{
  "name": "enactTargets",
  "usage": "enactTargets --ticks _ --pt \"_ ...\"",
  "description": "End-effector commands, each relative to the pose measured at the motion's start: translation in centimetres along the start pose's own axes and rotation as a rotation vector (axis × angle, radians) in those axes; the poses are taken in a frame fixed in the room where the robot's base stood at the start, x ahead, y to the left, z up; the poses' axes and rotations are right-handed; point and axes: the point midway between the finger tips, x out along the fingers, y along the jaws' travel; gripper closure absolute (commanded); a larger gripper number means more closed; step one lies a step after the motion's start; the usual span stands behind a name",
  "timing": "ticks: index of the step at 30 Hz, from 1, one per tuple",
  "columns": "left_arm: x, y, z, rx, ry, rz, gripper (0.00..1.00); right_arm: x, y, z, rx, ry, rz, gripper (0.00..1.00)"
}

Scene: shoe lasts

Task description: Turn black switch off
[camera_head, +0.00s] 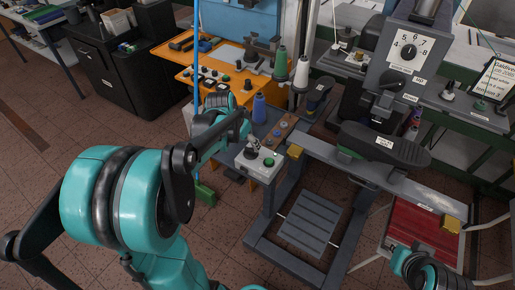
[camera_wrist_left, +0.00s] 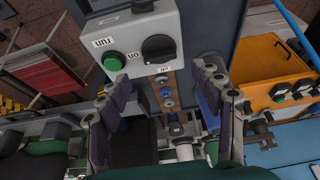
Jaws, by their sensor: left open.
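The black switch (camera_wrist_left: 158,48) is a round knob on the face of a light grey control box (camera_wrist_left: 180,20) in the left wrist view. It sits beside a green button (camera_wrist_left: 114,61), with labels reading RUN and ON nearby. My left gripper (camera_wrist_left: 163,78) is open and empty; its two fingers spread on either side below the knob and appear apart from it. In the head view the box (camera_head: 258,170) stands at the corner of the machine frame, and my left gripper (camera_head: 245,125) is close above and behind it.
An orange bench (camera_head: 190,55) with tools and thread spools stands behind. A blue spool (camera_head: 259,108) is close to my left gripper. A grey machine with a numbered dial (camera_head: 408,50) and a red tray (camera_head: 420,222) are at the right.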

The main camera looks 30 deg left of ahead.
Motion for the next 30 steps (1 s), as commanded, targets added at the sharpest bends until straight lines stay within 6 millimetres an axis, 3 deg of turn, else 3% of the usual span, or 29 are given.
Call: enactTargets --ticks 3,9,21,23,27,30 --pt "2.5 0.0 0.1 0.002 0.001 0.000 0.34 0.9 0.0 0.7 0.000 0.000 0.000 1.00" --pt "5.2 0.0 0.1 -0.001 0.001 0.000 0.34 1.7 0.0 1.2 0.000 0.000 0.000 1.00" --pt "6.1 0.1 0.0 -0.001 0.001 0.000 0.34 1.9 0.0 1.3 0.000 0.000 0.000 1.00" --pt "6.0 0.1 0.0 -0.001 0.001 0.000 0.48 1.9 0.0 1.3 0.000 0.000 0.000 1.00" --pt "6.0 0.1 0.0 -0.001 0.001 0.000 0.84 1.9 0.0 1.3 0.000 0.000 0.000 1.00" --pt "6.0 0.1 0.0 -0.001 0.001 0.000 0.84 1.9 0.0 1.3 0.000 0.000 0.000 1.00"
